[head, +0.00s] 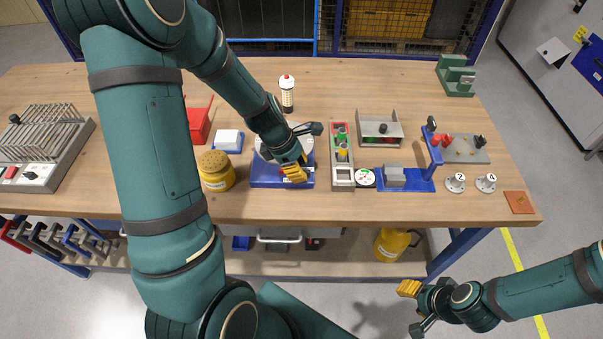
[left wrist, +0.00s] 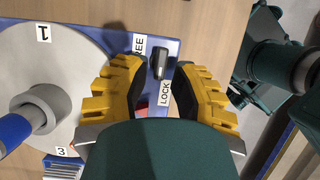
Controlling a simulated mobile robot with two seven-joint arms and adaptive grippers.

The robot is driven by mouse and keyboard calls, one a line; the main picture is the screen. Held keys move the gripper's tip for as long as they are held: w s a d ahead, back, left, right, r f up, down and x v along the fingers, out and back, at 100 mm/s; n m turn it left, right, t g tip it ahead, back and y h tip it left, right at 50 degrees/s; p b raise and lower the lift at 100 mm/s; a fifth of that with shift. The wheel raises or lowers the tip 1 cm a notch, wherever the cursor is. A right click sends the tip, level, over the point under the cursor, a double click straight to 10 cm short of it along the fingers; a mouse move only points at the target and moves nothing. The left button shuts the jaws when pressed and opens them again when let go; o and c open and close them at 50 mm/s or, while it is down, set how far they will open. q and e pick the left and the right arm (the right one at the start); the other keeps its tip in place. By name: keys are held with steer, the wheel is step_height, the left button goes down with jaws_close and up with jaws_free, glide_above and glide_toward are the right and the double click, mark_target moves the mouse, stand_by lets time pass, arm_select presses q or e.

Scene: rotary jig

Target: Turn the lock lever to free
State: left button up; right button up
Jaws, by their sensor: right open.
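The rotary jig has a blue base (head: 270,183) and a pale round disc (left wrist: 75,60) with numbers 1 and 3 showing. In the left wrist view the black lock lever (left wrist: 160,63) stands at the base's edge, near the FREE label (left wrist: 139,44) and the LOCK label (left wrist: 164,93). My left gripper (left wrist: 160,72), with yellow fingers, is open. Its fingertips are on either side of the lever, with visible gaps. In the head view my left gripper (head: 293,172) is over the base's right part and hides the lever. My right gripper (head: 408,288) is open and empty, off the table's front right.
A yellow jar (head: 215,172) stands left of the jig. A grey tray of coloured parts (head: 342,178) stands close to its right.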

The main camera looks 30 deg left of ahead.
arm_select(q)
steer(key=shift+w+d+f, duration=0.15)
steer(key=shift+d+f, duration=0.05)
steer(key=shift+f, duration=0.45)
steer(key=shift+c, duration=0.3)
jaws_close()
